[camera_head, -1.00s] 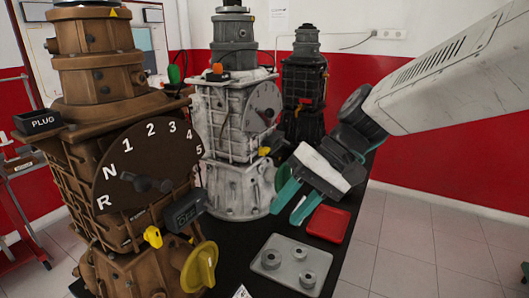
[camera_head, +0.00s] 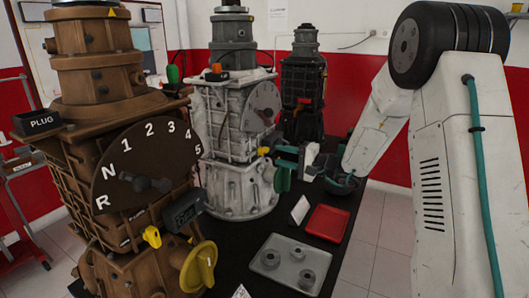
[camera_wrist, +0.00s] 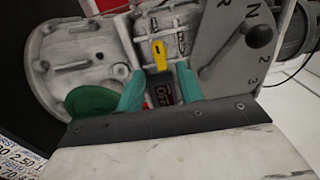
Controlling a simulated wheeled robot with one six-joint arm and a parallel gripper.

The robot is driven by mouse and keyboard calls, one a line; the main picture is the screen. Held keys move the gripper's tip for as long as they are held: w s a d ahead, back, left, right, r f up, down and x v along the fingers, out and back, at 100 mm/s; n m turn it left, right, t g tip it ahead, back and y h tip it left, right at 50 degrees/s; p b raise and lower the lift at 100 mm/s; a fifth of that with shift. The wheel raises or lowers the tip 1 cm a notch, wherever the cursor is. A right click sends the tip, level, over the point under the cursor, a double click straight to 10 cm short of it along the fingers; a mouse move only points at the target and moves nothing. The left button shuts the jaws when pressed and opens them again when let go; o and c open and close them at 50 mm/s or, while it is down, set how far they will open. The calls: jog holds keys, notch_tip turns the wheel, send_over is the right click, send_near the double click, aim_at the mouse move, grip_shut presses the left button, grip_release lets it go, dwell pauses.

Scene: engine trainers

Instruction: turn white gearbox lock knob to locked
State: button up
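The white gearbox (camera_head: 232,185) stands on the black table behind the brown one. In the wrist view its grey casing (camera_wrist: 75,55) fills the upper left. A green round knob (camera_wrist: 92,101) is low on its side, left of my fingers. A yellow lever (camera_wrist: 159,55) points down ahead of them; I cannot tell which is the lock knob. My gripper (camera_wrist: 160,88) is open, its teal fingers apart with a dark box marked OFF (camera_wrist: 163,92) showing between them. In the head view my gripper (camera_head: 285,162) is at the white gearbox's right side; contact is unclear.
The brown gearbox (camera_head: 105,190) with a yellow knob (camera_head: 199,266) stands at front left. A black gearbox (camera_head: 302,85) is behind. A red tray (camera_head: 327,223), a grey tray with round parts (camera_head: 270,279) and a white card (camera_head: 299,210) are on the table.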

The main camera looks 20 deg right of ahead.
aim_at(267, 152)
jog(key=x, duration=0.7)
jog(key=shift+w+a, duration=0.15)
jog(key=shift+a, duration=0.1)
